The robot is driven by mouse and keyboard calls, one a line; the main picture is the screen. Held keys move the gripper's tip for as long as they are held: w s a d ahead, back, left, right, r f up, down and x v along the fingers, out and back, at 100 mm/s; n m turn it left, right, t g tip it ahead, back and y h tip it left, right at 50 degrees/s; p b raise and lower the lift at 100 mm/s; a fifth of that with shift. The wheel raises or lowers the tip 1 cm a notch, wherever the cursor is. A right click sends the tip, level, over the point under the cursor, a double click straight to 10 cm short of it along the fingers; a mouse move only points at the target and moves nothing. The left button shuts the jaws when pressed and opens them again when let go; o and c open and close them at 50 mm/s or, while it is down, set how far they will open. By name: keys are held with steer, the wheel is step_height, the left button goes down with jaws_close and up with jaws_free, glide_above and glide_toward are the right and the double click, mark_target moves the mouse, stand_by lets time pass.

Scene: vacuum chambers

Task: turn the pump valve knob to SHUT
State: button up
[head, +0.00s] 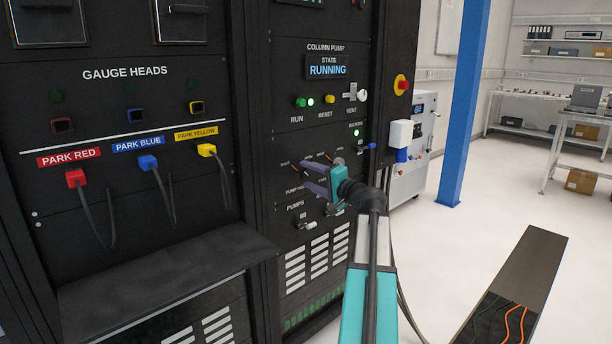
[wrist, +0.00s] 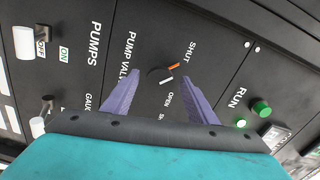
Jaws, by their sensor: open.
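The pump valve knob (wrist: 159,73) is a small dark round knob on the black panel in the wrist view, beside the partly hidden PUMP VALVE label. An orange stripe by it points toward the SHUT label (wrist: 192,52). A white stripe lies nearer the OPEN label (wrist: 168,98). I cannot tell which stripe is on the knob. My gripper (wrist: 161,71) is open, its purple fingers on either side of the knob in the picture, with no contact visible. In the head view my gripper (head: 305,176) is at the column pump panel and covers most of the knob area.
The green RUN button (wrist: 261,108) is right of my gripper in the wrist view; pump switches (wrist: 41,104) are at left. The state display (head: 328,66) reads RUNNING. Gauge plugs hang on the left rack, including the yellow one (head: 207,150). A blue post (head: 466,100) stands right.

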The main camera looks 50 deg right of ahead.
steer(key=s+p, duration=0.1)
steer(key=s, duration=1)
steer(key=shift+s+a+p, duration=0.3)
steer(key=shift+s+a, duration=0.1)
